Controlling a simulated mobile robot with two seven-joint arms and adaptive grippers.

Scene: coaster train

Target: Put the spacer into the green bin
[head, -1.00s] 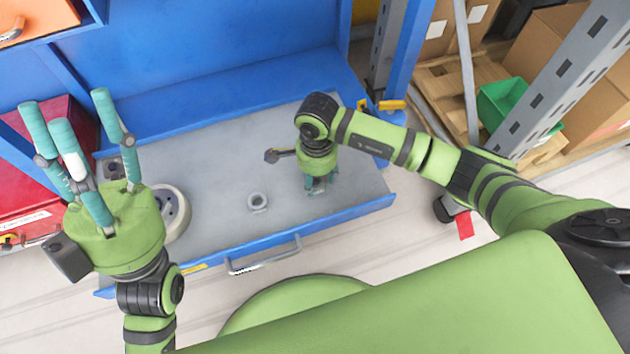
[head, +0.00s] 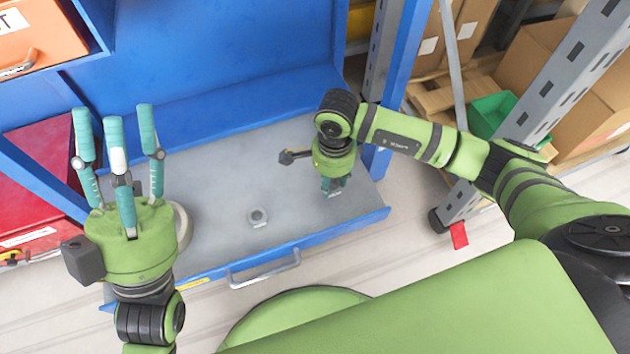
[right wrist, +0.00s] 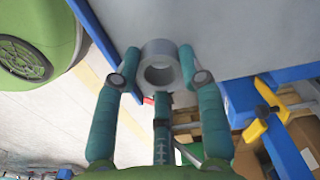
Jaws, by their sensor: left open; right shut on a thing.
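The spacer (right wrist: 158,73), a thick grey ring, is between the fingers of my right gripper (right wrist: 160,82) in the right wrist view. The gripper is shut on it. In the head view my right gripper (head: 332,186) points down above the right part of the grey drawer surface; the spacer is hidden there by the hand. The green bin (head: 492,114) stands at the right, beyond a grey rack post and well apart from that gripper. My left gripper (head: 118,125) is open and empty, fingers up, at the left over the drawer's left end.
A small grey ring (head: 258,217) lies on the drawer (head: 225,245). A larger round part is mostly hidden behind my left gripper. A slanted rack post (head: 572,75) and cardboard boxes (head: 545,50) are near the bin. A red case (head: 40,180) is at the left.

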